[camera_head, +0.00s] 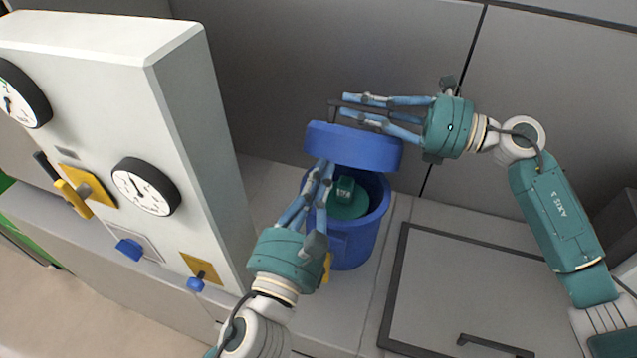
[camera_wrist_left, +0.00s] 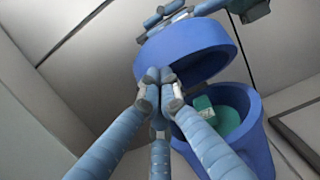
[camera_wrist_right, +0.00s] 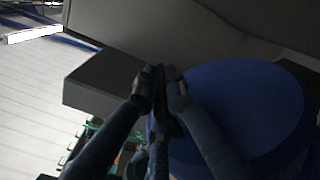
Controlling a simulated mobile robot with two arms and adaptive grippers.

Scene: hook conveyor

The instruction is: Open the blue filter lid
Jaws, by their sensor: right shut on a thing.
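The blue filter lid (camera_head: 368,148) is raised and tilted above the open blue filter housing (camera_head: 358,243), with a gap at the front. A teal part (camera_head: 350,203) shows inside the housing. My right gripper (camera_head: 342,105) is shut on the lid's dark handle (camera_head: 334,109); the lid also fills the right of the right wrist view (camera_wrist_right: 240,110). My left gripper (camera_head: 324,170) has its fingertips together in front of the gap, near the lid's lower left edge. In the left wrist view its fingertips (camera_wrist_left: 158,82) overlap the lid (camera_wrist_left: 190,50); I cannot tell whether they touch it.
A grey panel (camera_head: 190,150) with gauges (camera_head: 146,187) and yellow and blue knobs stands left of the housing. A grey wall (camera_head: 270,60) rises behind. A flat hatch (camera_head: 450,290) with a dark frame and handle lies to the right.

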